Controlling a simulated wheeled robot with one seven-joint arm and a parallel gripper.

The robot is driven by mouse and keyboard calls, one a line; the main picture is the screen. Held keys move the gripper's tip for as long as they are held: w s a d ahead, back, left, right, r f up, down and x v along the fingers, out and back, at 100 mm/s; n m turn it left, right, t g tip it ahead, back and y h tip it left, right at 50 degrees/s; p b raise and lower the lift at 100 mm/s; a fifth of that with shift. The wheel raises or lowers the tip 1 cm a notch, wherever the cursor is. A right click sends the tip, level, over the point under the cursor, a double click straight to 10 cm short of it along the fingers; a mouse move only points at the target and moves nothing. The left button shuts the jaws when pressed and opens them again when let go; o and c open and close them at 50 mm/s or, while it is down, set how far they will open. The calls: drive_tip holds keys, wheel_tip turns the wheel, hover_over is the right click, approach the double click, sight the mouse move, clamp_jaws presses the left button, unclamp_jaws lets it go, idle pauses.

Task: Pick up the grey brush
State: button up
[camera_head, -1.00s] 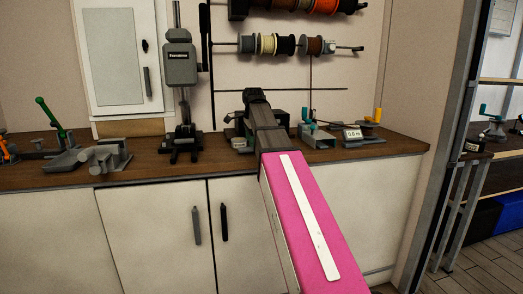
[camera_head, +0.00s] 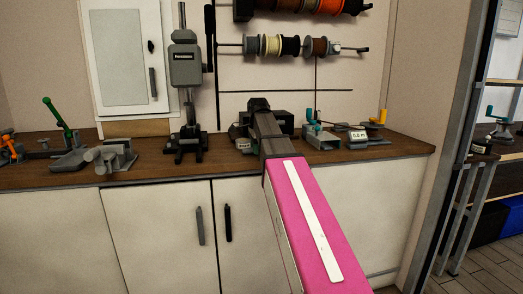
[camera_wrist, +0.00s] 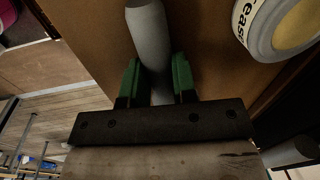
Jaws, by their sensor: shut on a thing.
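In the wrist view, my gripper (camera_wrist: 157,82) has its two green fingers closed on either side of a smooth grey rounded shaft, which I take to be the grey brush (camera_wrist: 149,35). The shaft runs up from between the fingers, and its far end is cut off square. No bristles show, and its lower part is hidden by the gripper body. Brown wood lies behind it; I cannot tell whether it touches that surface. In the head view, my pink arm reaches to the bench, and the fingers and brush are hidden.
A labelled roll (camera_wrist: 272,28) is close to the right of the gripper in the wrist view. On the wooden bench (camera_head: 60,172) stand a grey press (camera_head: 187,70), a grey clamp-like block (camera_head: 112,157) and a small scale (camera_head: 358,138). Spools (camera_head: 270,45) hang on the wall above.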

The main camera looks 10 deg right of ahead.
drive_tip(key=shift+r, duration=0.15)
wheel_tip(320, 180, up, 4)
drive_tip(key=shift+f, duration=0.1)
drive_tip(key=s+a+r, duration=0.6)
drive_tip(key=s+r, duration=0.1)
drive_tip(key=s, duration=0.2)
drive_tip(key=shift+s+a, duration=0.2)
drive_tip(key=shift+s, duration=0.2)
idle(1.1)
